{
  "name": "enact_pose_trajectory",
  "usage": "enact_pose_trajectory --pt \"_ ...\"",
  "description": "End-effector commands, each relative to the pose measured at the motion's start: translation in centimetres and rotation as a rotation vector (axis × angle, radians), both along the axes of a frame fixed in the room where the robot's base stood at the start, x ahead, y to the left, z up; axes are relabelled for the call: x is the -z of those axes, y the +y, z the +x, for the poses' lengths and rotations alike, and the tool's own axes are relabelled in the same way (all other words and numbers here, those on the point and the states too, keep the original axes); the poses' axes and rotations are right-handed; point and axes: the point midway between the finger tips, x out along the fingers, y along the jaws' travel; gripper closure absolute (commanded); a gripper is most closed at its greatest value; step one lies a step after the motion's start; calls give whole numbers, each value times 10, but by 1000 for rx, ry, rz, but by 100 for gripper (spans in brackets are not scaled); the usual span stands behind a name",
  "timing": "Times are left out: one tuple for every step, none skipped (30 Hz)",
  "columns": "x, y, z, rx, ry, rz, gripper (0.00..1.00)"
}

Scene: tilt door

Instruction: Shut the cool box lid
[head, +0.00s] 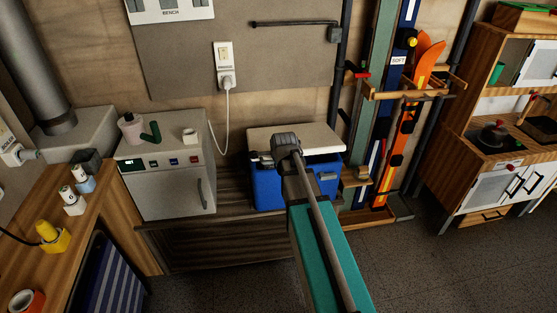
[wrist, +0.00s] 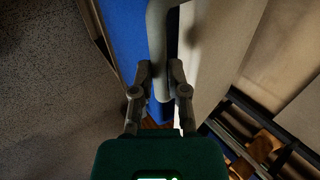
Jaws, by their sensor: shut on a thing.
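The blue cool box (head: 267,188) stands low against the back wall in the head view. Its pale lid (head: 310,137) is nearly down, with a dark gap along the front between lid and blue body. In the wrist view, the blue body (wrist: 118,25) is at left and the pale lid (wrist: 215,50) at right, with a dark gap between. My gripper (wrist: 162,80) is shut on a grey bar-shaped handle (wrist: 157,35), its fingers on either side. In the head view, my gripper (head: 262,158) is at the lid's front edge; my arm hides part of the box front.
A grey cabinet (head: 175,190) with small items on top stands left of the cool box. A rack with orange skis (head: 405,130) stands to the right, and a wooden play kitchen (head: 500,130) further right. A wooden bench (head: 95,215) is at left. Floor at right is clear.

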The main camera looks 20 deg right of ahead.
Motion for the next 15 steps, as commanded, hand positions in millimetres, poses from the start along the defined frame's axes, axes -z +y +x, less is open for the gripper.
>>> enact_pose_trajectory --pt "14 -1 -3 2 1 -2 100" --pt "18 -1 -4 3 1 -2 100" --pt "23 -1 -5 3 1 -2 100" --pt "27 -1 -6 3 1 -2 100" --pt "31 0 -7 3 2 -1 100" --pt "36 0 -8 3 2 -1 100" --pt "39 0 -8 3 2 -1 100" --pt "42 0 -9 3 2 -1 100" --pt "47 0 -9 3 2 -1 100" --pt "49 0 -10 3 2 -1 100" --pt "52 0 -10 3 2 -1 100" --pt "56 0 -10 3 2 -1 100" --pt "58 0 -11 3 2 -1 100" --pt "60 0 -11 3 3 -1 100" --pt "57 0 -11 3 3 -1 100"
